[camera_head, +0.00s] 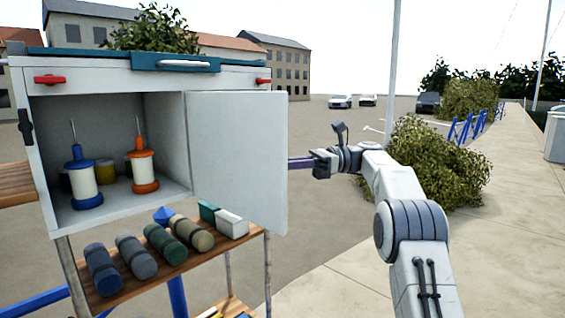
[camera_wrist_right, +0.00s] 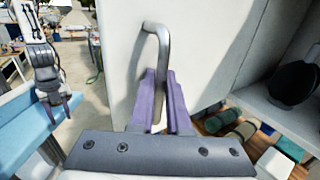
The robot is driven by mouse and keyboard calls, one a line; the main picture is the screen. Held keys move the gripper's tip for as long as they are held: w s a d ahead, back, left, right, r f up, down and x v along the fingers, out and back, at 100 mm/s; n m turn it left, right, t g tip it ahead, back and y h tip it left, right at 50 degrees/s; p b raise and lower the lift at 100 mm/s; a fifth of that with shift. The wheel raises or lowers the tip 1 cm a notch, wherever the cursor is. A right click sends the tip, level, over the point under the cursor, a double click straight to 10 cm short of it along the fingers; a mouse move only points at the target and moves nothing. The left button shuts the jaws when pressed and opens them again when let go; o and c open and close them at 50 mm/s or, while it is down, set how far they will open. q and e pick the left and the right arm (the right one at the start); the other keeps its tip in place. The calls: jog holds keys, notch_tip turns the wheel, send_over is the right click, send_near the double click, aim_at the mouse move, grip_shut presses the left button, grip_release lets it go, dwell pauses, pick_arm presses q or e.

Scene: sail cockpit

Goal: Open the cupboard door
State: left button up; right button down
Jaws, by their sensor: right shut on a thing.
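The white cupboard door (camera_head: 238,160) stands swung open at the right side of the cupboard (camera_head: 160,78), showing its shelf. In the right wrist view, the grey bent-bar handle (camera_wrist_right: 157,38) is on the face of the door (camera_wrist_right: 205,50). My right gripper (camera_wrist_right: 160,92) is shut on the handle, one purple finger on each side of it. In the head view, my right gripper (camera_head: 296,163) reaches the door from the right, its fingertips hidden behind the panel. My left gripper (camera_wrist_right: 58,108) shows small in the right wrist view, fingers apart and empty; it is outside the head view.
Inside the cupboard stand a blue-and-white spool (camera_head: 84,182) and an orange-and-white spool (camera_head: 143,168). Several rolls lie on a wooden shelf (camera_head: 122,292) below, beside a white box (camera_head: 232,224). A bush (camera_head: 440,165) stands behind my right arm.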

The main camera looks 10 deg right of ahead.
jog(key=shift+w+d+r+n+g, duration=0.1)
jog(key=shift+w+d+n+g, duration=0.25)
jog(key=shift+w+g, duration=0.2)
dwell(0.4)
jog(key=c, duration=1.2)
grip_release()
jog(key=shift+o, duration=0.2)
jog(key=shift+a, duration=0.1)
